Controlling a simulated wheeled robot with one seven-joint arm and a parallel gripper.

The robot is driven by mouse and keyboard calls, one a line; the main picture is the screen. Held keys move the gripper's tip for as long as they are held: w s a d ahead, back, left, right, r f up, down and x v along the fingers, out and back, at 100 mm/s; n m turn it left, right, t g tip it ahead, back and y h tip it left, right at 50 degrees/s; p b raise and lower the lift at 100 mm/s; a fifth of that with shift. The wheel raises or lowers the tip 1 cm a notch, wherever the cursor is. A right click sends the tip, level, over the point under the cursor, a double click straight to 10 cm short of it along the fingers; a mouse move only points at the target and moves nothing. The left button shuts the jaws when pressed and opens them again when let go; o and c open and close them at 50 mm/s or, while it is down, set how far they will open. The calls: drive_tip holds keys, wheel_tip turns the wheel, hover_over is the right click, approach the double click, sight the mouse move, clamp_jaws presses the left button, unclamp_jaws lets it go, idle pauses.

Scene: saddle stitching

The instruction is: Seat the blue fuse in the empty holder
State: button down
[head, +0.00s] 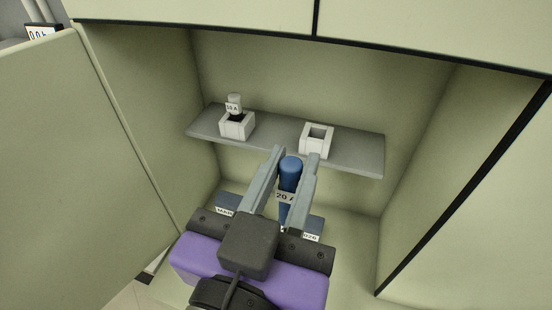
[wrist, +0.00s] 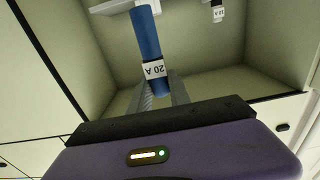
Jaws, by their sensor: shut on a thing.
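The blue fuse (head: 290,172) with a white "20 A" label stands roughly upright between the fingers of my gripper (head: 293,170), which is shut on it. It also shows in the wrist view (wrist: 147,40), its label upside down and its far end reaching past the fingers. The empty holder (head: 305,139) is a white square socket on the right part of the grey shelf. In the head view the fuse is below and to the left of this holder, apart from it. In the wrist view a white holder (wrist: 108,6) shows partly behind the fuse.
The other white holder (head: 237,127) on the shelf's left holds a grey-white fuse (head: 234,102) labelled "50 A" or similar. The grey shelf (head: 270,137) runs across the cabinet. Dark blue labelled blocks (head: 232,200) lie below. Cabinet walls close both sides; an open door (head: 75,170) stands left.

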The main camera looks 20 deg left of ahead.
drive_tip(key=shift+w+d+f+b, duration=0.1)
drive_tip(key=shift+w+f+b, duration=0.55)
drive_tip(key=shift+w, duration=2.6)
drive_tip(key=shift+w+d+f+b, duration=0.15)
drive_tip(key=shift+w+f+b, duration=0.5)
drive_tip(key=shift+w, duration=2.6)
drive_tip(key=shift+w+d+f+b, duration=0.1)
drive_tip(key=shift+w+f+b, duration=0.5)
drive_tip(key=shift+w, duration=2.65)
drive_tip(key=c, duration=1.1)
unclamp_jaws()
drive_tip(key=shift+s+a+b, duration=0.15)
drive_tip(key=shift+s+b, duration=1)
drive_tip(key=shift+s, duration=2.8)
